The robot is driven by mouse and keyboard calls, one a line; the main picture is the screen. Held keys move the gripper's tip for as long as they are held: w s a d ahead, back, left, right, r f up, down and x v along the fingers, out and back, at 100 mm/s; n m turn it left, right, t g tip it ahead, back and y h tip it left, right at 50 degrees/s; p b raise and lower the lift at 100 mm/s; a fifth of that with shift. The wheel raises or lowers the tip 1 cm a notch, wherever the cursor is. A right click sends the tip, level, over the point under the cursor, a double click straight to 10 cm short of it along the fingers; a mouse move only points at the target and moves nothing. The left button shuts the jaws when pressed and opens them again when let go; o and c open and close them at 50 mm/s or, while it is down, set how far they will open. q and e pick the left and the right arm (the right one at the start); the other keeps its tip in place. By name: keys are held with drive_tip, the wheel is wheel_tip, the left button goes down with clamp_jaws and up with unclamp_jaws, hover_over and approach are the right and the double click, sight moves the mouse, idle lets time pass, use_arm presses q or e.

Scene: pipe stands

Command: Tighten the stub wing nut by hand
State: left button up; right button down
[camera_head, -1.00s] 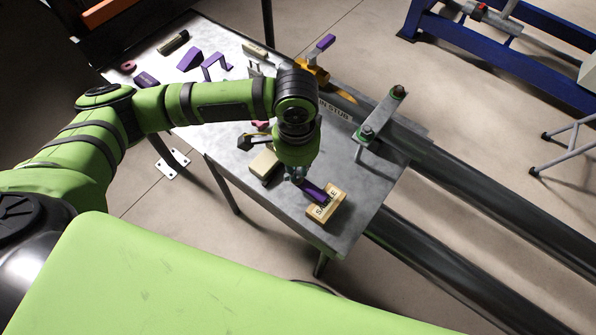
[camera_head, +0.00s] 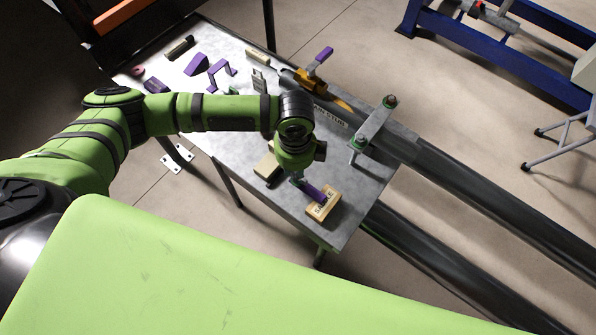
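A grey bar clamp (camera_head: 376,122) with a knob at each end stands across the pipe at the table's right end. The near knob (camera_head: 358,143) shows green and dark; the far knob (camera_head: 390,101) is dark. Which part is the stub wing nut I cannot tell. A label ending in "STUB" (camera_head: 333,116) lies left of the clamp. My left gripper (camera_head: 299,182) points down at a purple piece (camera_head: 314,193) by the wooden "SAMPLE" block (camera_head: 323,205). Its fingers are small and mostly hidden, so its grip is unclear. My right gripper is out of view.
A yellow fitting with a purple handle (camera_head: 323,55) stands behind my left wrist. A beige block (camera_head: 267,167) lies left of the gripper. Purple parts (camera_head: 197,64) lie at the table's far left. Long dark pipes (camera_head: 480,187) run off right.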

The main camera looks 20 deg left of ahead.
use_arm(q)
drive_tip(key=shift+w+d, duration=0.1)
drive_tip(key=shift+r, duration=2.95)
drive_tip(key=shift+r, duration=0.2)
wheel_tip(320, 180, up, 12)
drive_tip(key=shift+f, duration=0.2)
drive_tip(key=shift+d, duration=0.1)
